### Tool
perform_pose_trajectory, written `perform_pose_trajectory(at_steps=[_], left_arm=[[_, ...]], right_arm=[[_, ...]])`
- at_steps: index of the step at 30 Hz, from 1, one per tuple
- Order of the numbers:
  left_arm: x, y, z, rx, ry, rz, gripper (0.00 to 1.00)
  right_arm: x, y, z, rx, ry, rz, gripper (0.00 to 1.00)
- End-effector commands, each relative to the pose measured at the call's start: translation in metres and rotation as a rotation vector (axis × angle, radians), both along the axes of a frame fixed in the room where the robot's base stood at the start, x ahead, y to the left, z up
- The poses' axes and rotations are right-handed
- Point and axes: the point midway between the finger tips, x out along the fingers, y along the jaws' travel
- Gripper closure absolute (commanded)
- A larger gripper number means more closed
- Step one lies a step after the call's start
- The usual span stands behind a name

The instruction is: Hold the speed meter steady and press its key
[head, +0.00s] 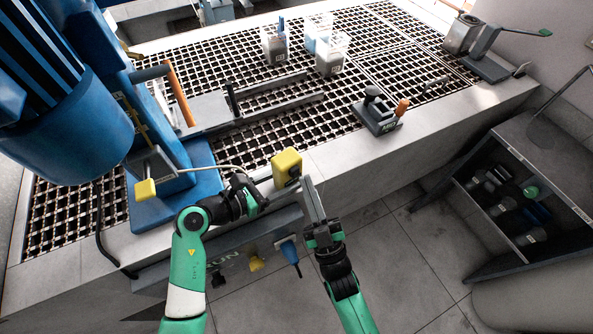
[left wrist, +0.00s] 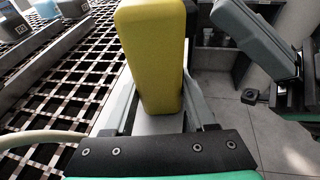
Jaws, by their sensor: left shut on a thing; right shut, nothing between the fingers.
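The speed meter is a yellow block with a dark side (head: 286,167), held above the front edge of the bench. It fills the upper middle of the left wrist view (left wrist: 152,55). My left gripper (head: 268,180) is shut on its lower part; its fingers show on both sides of the meter in the left wrist view. My right gripper (head: 308,182) is shut and empty, its grey fingers pointing up just right of the meter. In the left wrist view, the right fingers (left wrist: 255,38) show beside the meter's dark side, apparently with a gap. I cannot make out the key.
A blue machine (head: 175,180) with a yellow-ended lever (head: 145,190) stands at left. A pale hose (head: 215,168) runs from it towards my left gripper. A dark shelf (head: 520,190) is at right; floor between is clear.

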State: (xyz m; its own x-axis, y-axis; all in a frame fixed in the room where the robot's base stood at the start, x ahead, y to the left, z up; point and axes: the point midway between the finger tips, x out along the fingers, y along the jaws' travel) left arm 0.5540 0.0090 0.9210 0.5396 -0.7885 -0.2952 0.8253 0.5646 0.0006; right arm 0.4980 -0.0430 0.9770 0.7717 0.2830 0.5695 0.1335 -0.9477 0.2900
Motion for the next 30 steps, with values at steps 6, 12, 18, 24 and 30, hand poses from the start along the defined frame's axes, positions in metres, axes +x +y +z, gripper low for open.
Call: perform_pose_trajectory(at_steps=[6,12,18,24,30], left_arm=[[0.0,0.0,-0.001,0.002,0.003,-0.001,0.75],[0.0,0.0,-0.001,0.001,0.004,0.0,0.75],[0.0,0.0,-0.001,0.001,0.002,-0.001,0.75],[0.0,0.0,-0.001,0.001,0.002,-0.001,0.75],[0.0,0.0,-0.001,0.001,0.002,-0.001,0.75]], right_arm=[[-0.003,-0.002,0.0,0.0,0.0,0.0,1.0],[-0.004,-0.002,0.0,0.0,0.0,0.0,1.0],[-0.018,-0.012,-0.001,0.0,0.0,0.0,1.0],[-0.034,-0.024,-0.001,0.0,0.001,-0.002,1.0],[-0.044,-0.03,0.0,0.001,0.0,-0.001,1.0]])
